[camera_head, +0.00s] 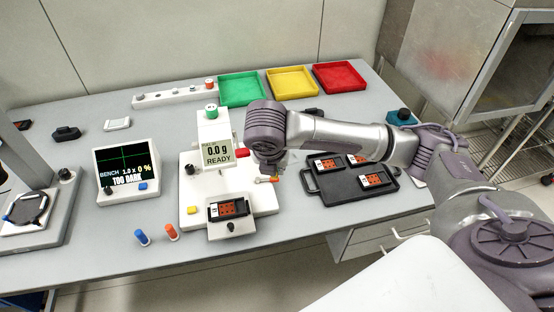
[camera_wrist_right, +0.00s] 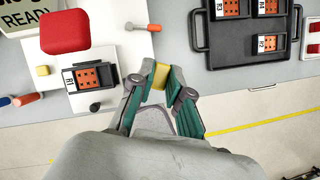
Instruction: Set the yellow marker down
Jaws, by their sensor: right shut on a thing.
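My right gripper (camera_wrist_right: 160,78) is shut on the yellow marker (camera_wrist_right: 161,75), whose yellow part shows between the two fingertips in the right wrist view. In the head view, my right arm reaches in from the right and its wrist hangs over the right side of the white bench device (camera_head: 232,190). The fingers and marker are mostly hidden there. A blue marker (camera_head: 141,237) and an orange marker (camera_head: 171,232) stand on the table left of the device's front. They also show at the left edge of the right wrist view. My left gripper is not in view.
A black tray (camera_head: 342,194) with several orange-and-black chips lies to the right. A chip (camera_head: 228,208) sits at the device's front. Green (camera_head: 241,89), yellow (camera_head: 291,82) and red (camera_head: 339,77) trays stand at the back. The screen (camera_head: 127,168) reads "TOO DARK". Table between screen and markers is clear.

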